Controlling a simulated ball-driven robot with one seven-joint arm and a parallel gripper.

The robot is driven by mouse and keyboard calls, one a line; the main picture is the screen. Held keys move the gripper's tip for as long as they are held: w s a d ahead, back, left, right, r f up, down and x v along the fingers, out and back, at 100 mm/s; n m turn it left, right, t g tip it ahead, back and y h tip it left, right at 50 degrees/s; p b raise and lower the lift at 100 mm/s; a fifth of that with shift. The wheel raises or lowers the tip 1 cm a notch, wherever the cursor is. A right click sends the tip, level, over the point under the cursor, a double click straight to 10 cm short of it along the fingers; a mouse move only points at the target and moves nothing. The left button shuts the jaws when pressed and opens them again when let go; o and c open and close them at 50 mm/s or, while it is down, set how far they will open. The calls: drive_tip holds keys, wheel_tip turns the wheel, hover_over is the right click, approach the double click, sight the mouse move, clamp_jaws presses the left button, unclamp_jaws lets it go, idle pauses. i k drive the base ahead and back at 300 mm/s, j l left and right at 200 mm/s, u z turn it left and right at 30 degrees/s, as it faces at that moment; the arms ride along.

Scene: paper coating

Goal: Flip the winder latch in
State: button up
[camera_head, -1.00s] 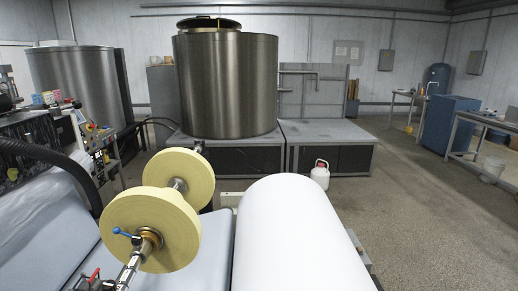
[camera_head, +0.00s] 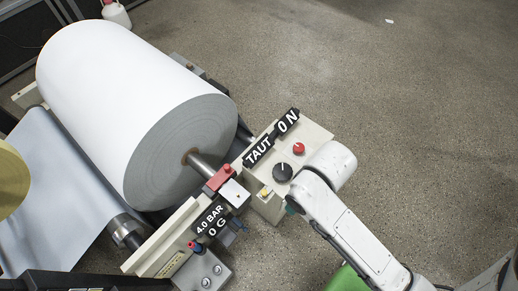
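A large white paper roll (camera_head: 130,85) lies on a metal shaft (camera_head: 199,163) in the winder frame. At the near shaft end is a red block with a small red knob (camera_head: 219,178), beside a pale square plate (camera_head: 235,194); this looks like the winder latch. I cannot tell whether it is in or out. My white arm (camera_head: 345,225) comes in from the lower right and bends beside the control box. My gripper's fingers do not show, and nothing shows them touching the latch.
The cream control box (camera_head: 305,133) carries a black knob (camera_head: 283,172), a red button (camera_head: 299,149) and a sign reading "TAUT 0 N". Another sign (camera_head: 210,218) reads "4.0 BAR 0 G". A blue-and-red fitting (camera_head: 195,247) stands below it. Open floor (camera_head: 420,90) lies right and behind.

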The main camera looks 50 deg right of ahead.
sight(264, 193)
drive_tip(key=k+l+z, duration=0.2)
drive_tip(key=k, duration=0.2)
drive_tip(key=k+l+z, duration=0.25)
drive_tip(key=k, duration=0.15)
